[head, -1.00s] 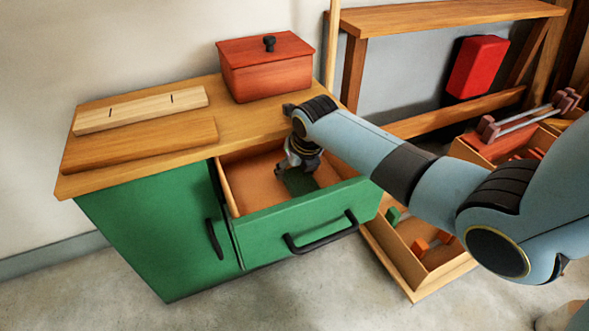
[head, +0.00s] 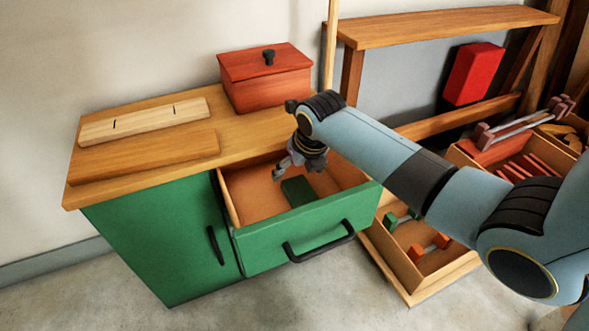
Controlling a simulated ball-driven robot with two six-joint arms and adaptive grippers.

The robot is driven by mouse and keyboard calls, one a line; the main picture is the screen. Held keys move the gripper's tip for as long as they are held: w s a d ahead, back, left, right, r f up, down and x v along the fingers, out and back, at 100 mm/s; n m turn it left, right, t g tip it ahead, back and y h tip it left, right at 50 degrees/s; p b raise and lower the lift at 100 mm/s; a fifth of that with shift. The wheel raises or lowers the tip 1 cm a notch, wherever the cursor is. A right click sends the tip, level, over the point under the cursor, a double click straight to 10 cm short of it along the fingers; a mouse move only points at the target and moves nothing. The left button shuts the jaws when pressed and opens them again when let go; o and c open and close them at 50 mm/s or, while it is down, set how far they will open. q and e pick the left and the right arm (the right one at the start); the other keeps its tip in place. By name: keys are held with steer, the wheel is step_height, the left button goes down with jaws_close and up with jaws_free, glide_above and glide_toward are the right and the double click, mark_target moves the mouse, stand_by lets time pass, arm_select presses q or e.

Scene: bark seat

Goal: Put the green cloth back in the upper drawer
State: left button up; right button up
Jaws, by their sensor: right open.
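The green cloth (head: 298,192) lies flat on the floor of the open upper drawer (head: 250,196), near its middle. The drawer is pulled out of the green cabinet (head: 160,245) and has a black bar handle on its front. My right gripper (head: 281,172) is over the drawer, above and a little to the left of the cloth, open and apart from it. Its wrist hides part of the back of the drawer. My left gripper is not in view.
A red lidded box (head: 266,82) and wooden boards (head: 145,150) stand on the cabinet top. A wooden crate (head: 400,262) with coloured pieces sits on the floor at right. A shelf (head: 440,22) stands behind. The floor in front is clear.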

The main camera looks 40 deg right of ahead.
mark_target(302, 194)
steer(key=p+v, duration=0.2)
steer(key=v, duration=0.4)
steer(key=shift+r, duration=0.2)
steer(key=shift+s+r, duration=0.1)
